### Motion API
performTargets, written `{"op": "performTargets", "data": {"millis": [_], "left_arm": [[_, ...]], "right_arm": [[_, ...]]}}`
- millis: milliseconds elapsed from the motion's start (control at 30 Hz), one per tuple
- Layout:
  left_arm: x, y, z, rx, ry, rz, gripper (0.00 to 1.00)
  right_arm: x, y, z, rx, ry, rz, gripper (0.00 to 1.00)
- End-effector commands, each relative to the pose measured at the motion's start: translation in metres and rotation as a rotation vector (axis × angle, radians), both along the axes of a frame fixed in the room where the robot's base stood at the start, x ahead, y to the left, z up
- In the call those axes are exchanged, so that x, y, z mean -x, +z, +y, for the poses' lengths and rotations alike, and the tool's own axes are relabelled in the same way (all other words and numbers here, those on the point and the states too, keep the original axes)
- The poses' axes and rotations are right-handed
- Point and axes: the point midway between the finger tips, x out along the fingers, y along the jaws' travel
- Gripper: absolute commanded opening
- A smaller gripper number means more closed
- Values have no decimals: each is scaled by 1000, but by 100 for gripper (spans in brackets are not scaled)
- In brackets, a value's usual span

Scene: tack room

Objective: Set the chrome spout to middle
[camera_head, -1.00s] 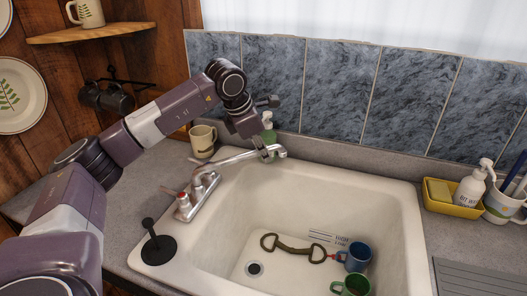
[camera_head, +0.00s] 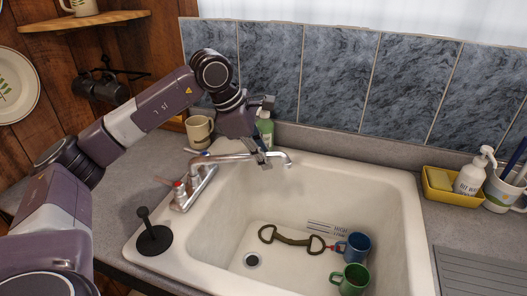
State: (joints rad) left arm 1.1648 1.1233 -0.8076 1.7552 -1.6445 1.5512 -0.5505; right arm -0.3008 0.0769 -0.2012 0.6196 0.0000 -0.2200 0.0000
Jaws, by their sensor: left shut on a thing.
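The chrome spout (camera_head: 226,157) rises from the tap base with red-marked handles (camera_head: 184,190) on the sink's left rim. It reaches rightward over the back left part of the sink basin (camera_head: 345,190), its tip near the back wall. My left gripper (camera_head: 259,154) is shut on the spout close to its outer end, coming from behind and above. The fingers hide a short part of the spout. My right gripper is not in view.
In the basin lie a metal bit (camera_head: 292,240), a blue mug (camera_head: 354,247) and a green mug (camera_head: 351,280). A black plunger-like stopper (camera_head: 154,238) stands on the front left rim. A beige mug (camera_head: 199,131) and a green bottle (camera_head: 265,131) stand behind the tap.

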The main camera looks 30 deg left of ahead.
Motion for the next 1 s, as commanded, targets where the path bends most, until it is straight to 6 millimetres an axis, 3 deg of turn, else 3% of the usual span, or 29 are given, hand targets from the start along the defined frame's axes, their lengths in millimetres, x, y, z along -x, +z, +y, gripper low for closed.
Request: {"op": "performTargets", "data": {"millis": [400,967,1000], "left_arm": [[38,0,-15,2,-211,-4,0],[44,2,-16,1,-246,-4,0],[44,2,-16,1,-246,-4,16]], "right_arm": [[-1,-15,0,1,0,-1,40],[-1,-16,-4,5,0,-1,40],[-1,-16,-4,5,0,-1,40]]}}
